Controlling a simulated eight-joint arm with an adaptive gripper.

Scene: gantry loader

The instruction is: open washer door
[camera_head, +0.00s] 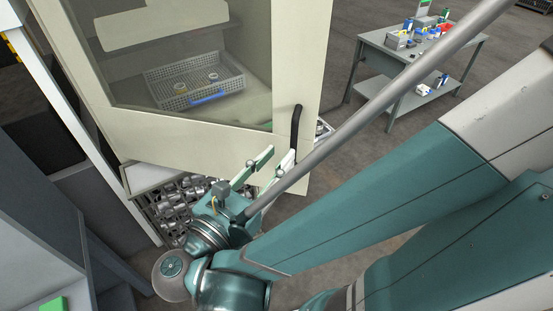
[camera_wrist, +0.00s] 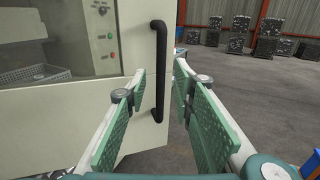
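The washer door (camera_head: 310,60) is a cream panel with a large window, and a wire basket shows through the glass. Its black vertical bar handle (camera_head: 296,130) sits near the door's right edge. In the wrist view the handle (camera_wrist: 158,70) stands upright between and beyond the fingers. My gripper (camera_head: 270,168) is open, just below and in front of the handle in the head view. In the wrist view my gripper (camera_wrist: 158,82) has its two green-padded fingers apart, with the handle's lower part in the gap. I cannot tell whether either finger touches it.
A grey table (camera_head: 375,50) with tools and boxes stands at the back right. A bin of metal parts (camera_head: 175,205) lies below the door at left. A grey pole crosses the head view near my arm.

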